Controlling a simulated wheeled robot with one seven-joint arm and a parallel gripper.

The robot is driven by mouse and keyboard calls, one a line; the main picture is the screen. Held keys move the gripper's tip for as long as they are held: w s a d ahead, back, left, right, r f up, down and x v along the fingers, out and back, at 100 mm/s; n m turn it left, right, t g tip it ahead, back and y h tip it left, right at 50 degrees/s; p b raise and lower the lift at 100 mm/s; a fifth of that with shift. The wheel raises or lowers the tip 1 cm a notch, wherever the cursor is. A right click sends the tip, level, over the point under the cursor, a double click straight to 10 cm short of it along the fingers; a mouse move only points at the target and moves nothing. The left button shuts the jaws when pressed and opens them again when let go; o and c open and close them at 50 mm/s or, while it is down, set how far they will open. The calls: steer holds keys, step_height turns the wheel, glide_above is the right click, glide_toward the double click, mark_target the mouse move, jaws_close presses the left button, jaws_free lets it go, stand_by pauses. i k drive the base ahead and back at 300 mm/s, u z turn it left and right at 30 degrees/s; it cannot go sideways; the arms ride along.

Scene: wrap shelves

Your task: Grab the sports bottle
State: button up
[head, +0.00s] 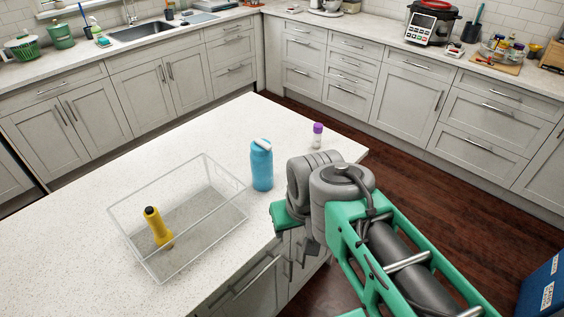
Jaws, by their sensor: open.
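The sports bottle (261,168), blue with a pale cap, stands upright on the white island counter, just right of a clear tray. My wrist and arm hide part of the counter edge.
The clear tray (125,244) holds a yellow flashlight-like object (158,226). A small purple-topped bottle (317,136) stands near the island's far right corner. The counter (195,137) behind the tray is clear. Cabinets line the back.

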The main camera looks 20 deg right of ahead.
mark_target(262, 160)
steer(key=u, duration=2.2)
steer(key=k, duration=0.85)
steer(key=z, duration=0.65)
steer(key=i, duration=0.5)
